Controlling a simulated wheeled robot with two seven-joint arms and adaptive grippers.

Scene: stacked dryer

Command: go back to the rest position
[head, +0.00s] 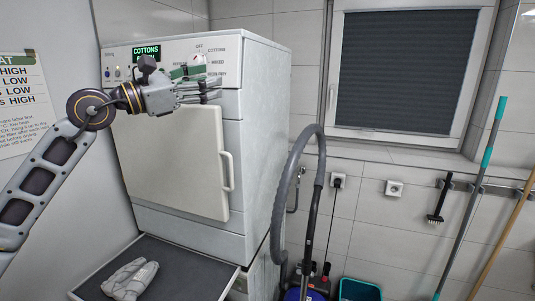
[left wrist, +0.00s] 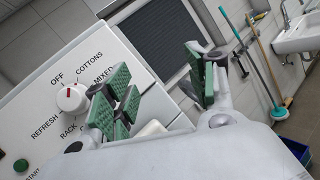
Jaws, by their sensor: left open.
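My left gripper (head: 206,90) is in front of the dryer's control panel, at the upper left of the head view. In the left wrist view its green-padded fingers (left wrist: 160,95) stand apart with nothing between them. The white dryer (head: 262,130) has its door (head: 170,160) closed. Its display (head: 146,51) shows COTTONS on the first line; the line below is partly hidden by my gripper. The program knob (left wrist: 71,98) shows in the left wrist view, just left of the fingers and apart from them. Its red mark points up, between OFF and COTTONS. My right gripper is not in view.
A dark pull-out shelf (head: 190,268) below the door holds a folded grey cloth (head: 130,279). A vacuum hose (head: 290,180) stands right of the dryer. A teal bucket (head: 359,290) and a mop handle (head: 480,170) are at the right. A window (head: 405,70) is behind.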

